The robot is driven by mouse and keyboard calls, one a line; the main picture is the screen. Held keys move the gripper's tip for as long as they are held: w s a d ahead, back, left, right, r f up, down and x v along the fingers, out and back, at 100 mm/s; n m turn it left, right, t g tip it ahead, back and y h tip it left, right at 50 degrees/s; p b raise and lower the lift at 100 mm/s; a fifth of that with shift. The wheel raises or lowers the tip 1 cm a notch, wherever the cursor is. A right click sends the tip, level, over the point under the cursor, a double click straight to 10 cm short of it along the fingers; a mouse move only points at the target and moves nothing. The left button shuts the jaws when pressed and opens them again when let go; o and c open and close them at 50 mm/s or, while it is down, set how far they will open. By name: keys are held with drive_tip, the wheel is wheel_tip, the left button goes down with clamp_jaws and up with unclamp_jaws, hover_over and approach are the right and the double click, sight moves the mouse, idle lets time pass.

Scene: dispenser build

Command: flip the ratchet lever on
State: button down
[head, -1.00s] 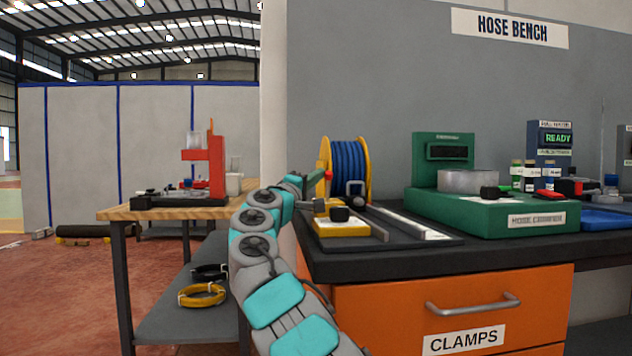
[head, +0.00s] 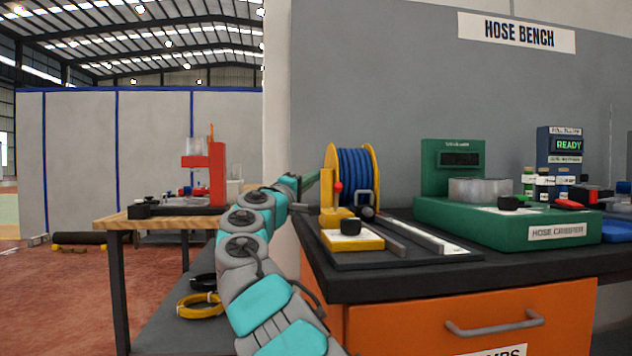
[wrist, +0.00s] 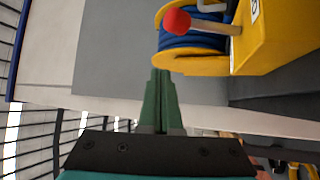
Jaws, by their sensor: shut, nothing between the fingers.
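The ratchet lever is a pale rod (wrist: 208,26) with a red ball knob (wrist: 177,21), on the yellow frame of the hose reel (wrist: 275,35) in the wrist view. In the head view its red knob (head: 338,187) shows at the left side of the reel, which carries blue hose (head: 357,172). My gripper (wrist: 160,73) has green fingers, shut and empty, pointing toward the reel. In the head view my gripper (head: 314,179) is left of the knob. The fingertips look apart from the lever; the exact gap in depth cannot be told.
A yellow block with a black knob (head: 351,239) and rails sit on the dark bench tray in front of the reel. A green hose crimper (head: 505,222) stands to the right. A wooden table (head: 160,219) with a red press is at left. Space left of the reel is open.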

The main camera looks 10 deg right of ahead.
drive_tip(key=s+a+f+b, duration=0.1)
drive_tip(key=s+a+f, duration=0.4)
drive_tip(key=shift+a+f, duration=0.2)
drive_tip(key=shift+f, duration=0.15)
drive_tip(key=shift+s, duration=0.1)
idle(0.3)
